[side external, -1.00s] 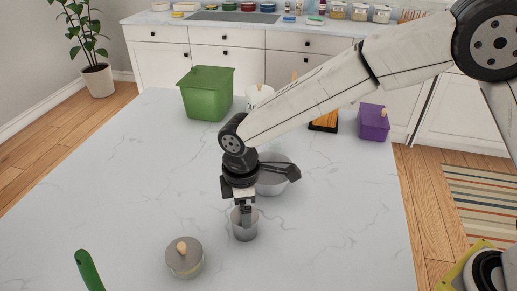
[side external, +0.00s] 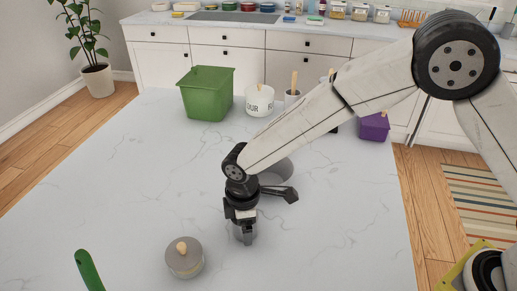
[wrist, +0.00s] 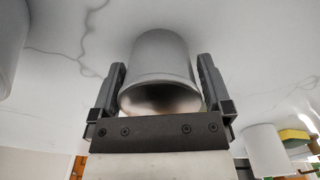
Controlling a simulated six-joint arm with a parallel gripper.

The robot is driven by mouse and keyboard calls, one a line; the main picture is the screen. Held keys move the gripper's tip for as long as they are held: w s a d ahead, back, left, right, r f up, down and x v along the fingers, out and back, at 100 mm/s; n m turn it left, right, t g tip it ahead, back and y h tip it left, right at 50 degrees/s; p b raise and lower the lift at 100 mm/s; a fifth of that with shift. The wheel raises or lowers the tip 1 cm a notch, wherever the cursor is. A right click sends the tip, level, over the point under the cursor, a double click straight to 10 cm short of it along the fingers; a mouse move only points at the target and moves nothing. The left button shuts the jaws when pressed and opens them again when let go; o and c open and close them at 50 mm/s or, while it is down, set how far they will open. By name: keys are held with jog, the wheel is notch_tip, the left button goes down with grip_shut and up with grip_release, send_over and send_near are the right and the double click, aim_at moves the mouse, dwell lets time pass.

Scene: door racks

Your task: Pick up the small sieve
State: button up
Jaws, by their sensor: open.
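A small grey metal cup (side external: 247,236), which I take to be the small sieve, stands on the white marble table in the side view. No mesh or handle can be made out. In the wrist view the same grey cup (wrist: 160,65) sits between my two fingers, its rim toward the camera. My gripper (wrist: 160,88) is open, with one finger on each side of the cup and a small gap visible on both sides. In the side view my gripper (side external: 244,228) points down over the cup and hides much of it.
A grey lidded pot (side external: 184,263) stands to the left of the cup. A larger grey bowl (side external: 280,172) is behind my wrist, partly hidden.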

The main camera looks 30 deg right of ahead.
dwell(0.4)
jog(key=c, duration=1.2)
jog(key=shift+o, duration=0.2)
jog(key=shift+r, duration=0.1)
jog(key=shift+r, duration=0.75)
jog(key=s+d+r, duration=0.6)
jog(key=s+r, duration=0.5)
jog(key=s, duration=0.1)
jog(key=shift+s+d+r, duration=0.15)
jog(key=shift+d+r, duration=0.05)
jog(key=shift+d, duration=0.15)
